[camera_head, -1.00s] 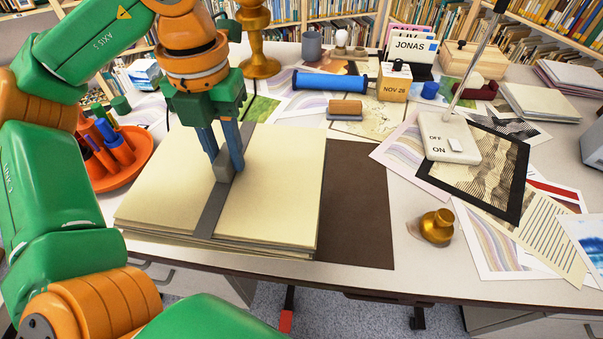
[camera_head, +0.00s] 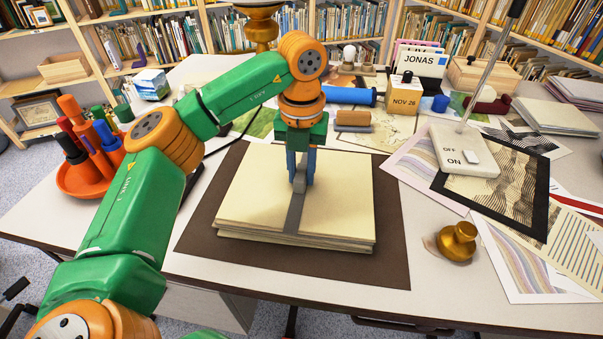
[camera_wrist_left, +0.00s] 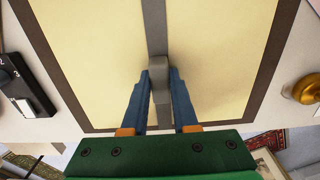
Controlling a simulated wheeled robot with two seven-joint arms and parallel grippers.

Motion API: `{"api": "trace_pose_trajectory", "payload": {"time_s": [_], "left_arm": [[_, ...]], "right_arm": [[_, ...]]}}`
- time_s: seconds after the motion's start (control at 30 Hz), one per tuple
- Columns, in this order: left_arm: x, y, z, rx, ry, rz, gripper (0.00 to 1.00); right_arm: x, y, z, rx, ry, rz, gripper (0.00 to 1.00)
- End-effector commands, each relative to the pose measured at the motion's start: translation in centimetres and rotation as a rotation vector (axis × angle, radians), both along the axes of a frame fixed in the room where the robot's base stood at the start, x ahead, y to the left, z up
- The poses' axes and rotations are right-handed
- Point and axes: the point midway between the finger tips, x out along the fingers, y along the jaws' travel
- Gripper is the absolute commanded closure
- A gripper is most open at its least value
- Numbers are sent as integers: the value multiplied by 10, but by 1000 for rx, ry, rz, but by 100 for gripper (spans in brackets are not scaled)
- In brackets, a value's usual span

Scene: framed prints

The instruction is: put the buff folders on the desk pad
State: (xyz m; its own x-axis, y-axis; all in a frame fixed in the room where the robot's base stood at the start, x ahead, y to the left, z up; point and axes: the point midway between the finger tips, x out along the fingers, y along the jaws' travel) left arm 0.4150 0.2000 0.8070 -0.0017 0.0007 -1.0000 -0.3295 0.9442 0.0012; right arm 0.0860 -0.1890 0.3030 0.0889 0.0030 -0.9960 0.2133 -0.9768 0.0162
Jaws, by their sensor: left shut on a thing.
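The buff folders (camera_head: 340,205) are a flat stack bound by a grey strap. They lie over the brown desk pad (camera_head: 385,265), with pad showing on both sides and along the front; I cannot tell whether they touch it. My left gripper (camera_head: 300,180) points down and is shut on the strap's raised grey grip. The left wrist view shows the blue fingers (camera_wrist_left: 160,85) on both sides of that grip, with the buff top folder (camera_wrist_left: 95,60) beneath and the pad's dark border (camera_wrist_left: 265,80) around it. My right gripper is not in view.
An orange tray of pens (camera_head: 85,180) stands left, near my left arm. A brass stamp (camera_head: 458,240) and a lamp base (camera_head: 463,150) stand right of the pad among loose prints (camera_head: 510,260). A blue roll (camera_head: 350,96) and a date block (camera_head: 404,95) are behind.

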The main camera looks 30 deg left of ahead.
Motion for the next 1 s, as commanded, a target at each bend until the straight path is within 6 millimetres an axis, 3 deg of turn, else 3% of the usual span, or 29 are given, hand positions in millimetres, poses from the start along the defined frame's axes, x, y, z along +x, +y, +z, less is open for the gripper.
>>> {"api": "trace_pose_trajectory", "payload": {"time_s": [0.33, 0.37, 0.47, 0.77, 0.87, 1.0], "left_arm": [[0, 0, -4, -1, -3, 0, 100], [0, 0, -5, -1, -1, 0, 67], [0, 0, -4, -1, -1, 0, 43], [0, 0, -2, -1, -1, 0, 43], [0, 0, 8, -1, -3, 0, 43], [0, 0, 43, -1, -4, 0, 43]], "right_arm": [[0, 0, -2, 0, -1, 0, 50], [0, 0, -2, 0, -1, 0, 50], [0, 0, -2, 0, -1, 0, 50], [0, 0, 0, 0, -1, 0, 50], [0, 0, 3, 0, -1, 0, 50], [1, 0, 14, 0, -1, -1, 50]]}}
